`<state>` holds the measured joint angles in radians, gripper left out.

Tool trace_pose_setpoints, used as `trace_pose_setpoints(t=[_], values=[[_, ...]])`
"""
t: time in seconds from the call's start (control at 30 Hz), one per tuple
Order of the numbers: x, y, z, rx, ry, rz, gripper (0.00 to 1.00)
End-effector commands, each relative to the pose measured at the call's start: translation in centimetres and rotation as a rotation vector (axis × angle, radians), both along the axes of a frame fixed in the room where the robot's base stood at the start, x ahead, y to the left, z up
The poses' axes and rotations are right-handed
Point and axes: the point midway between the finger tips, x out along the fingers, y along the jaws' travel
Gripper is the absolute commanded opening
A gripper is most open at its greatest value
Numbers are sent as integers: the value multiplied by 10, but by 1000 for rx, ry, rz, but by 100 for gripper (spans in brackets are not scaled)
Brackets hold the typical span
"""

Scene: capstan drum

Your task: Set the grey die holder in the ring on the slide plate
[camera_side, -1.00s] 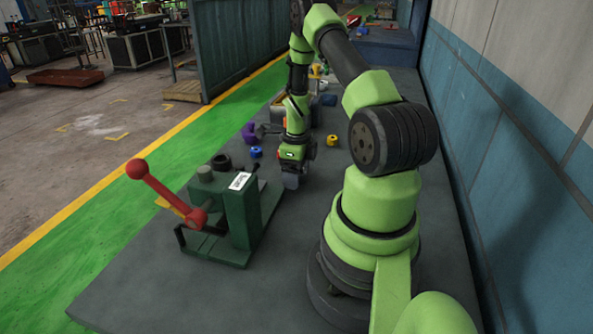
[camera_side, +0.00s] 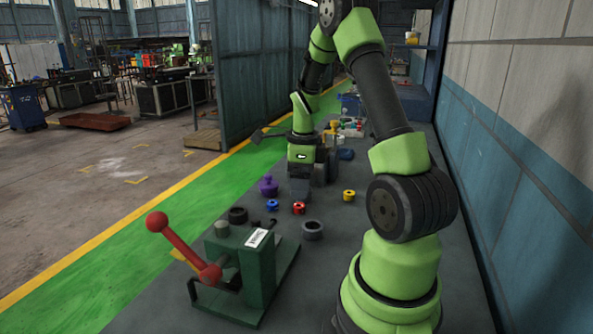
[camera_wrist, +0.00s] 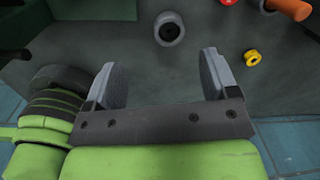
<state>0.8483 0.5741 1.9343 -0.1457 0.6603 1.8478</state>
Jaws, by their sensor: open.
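The grey die holder (camera_side: 313,229) is a short ring with a dark hole, flat on the table right of the green press (camera_side: 255,265). In the wrist view the grey die holder (camera_wrist: 169,28) lies beyond my fingertips, apart from them. My gripper (camera_side: 299,190) hangs farther back on the table; in the wrist view my gripper (camera_wrist: 162,72) is open and empty. A black ring (camera_side: 238,215) sits just behind the press. I cannot tell whether it is the ring on the slide plate, and I cannot make out the plate clearly.
A red lever (camera_side: 180,244) sticks out left from the press. Red (camera_side: 299,208), blue (camera_side: 272,205), yellow (camera_side: 349,195) and purple (camera_side: 268,186) small parts stand around my gripper. A wall (camera_side: 520,180) closes the right side.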

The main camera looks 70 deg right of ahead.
Motion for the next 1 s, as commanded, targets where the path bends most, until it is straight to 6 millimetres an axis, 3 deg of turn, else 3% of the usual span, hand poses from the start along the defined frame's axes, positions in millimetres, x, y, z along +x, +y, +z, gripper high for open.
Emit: trace_pose_setpoints(t=[0.1,0.23,0.37,0.5,0.6,0.73,0.8,1.0], values=[[22,44,51,-79,-68,383,80],[28,101,100,-179,-140,850,80],[15,158,136,-302,-213,1311,80],[-13,209,160,-463,-293,1781,80],[-34,234,168,-578,-341,2051,80],[-54,252,172,-695,-383,2283,80],[-60,257,172,-734,-394,2352,84],[-64,259,172,-761,-400,2401,84]])
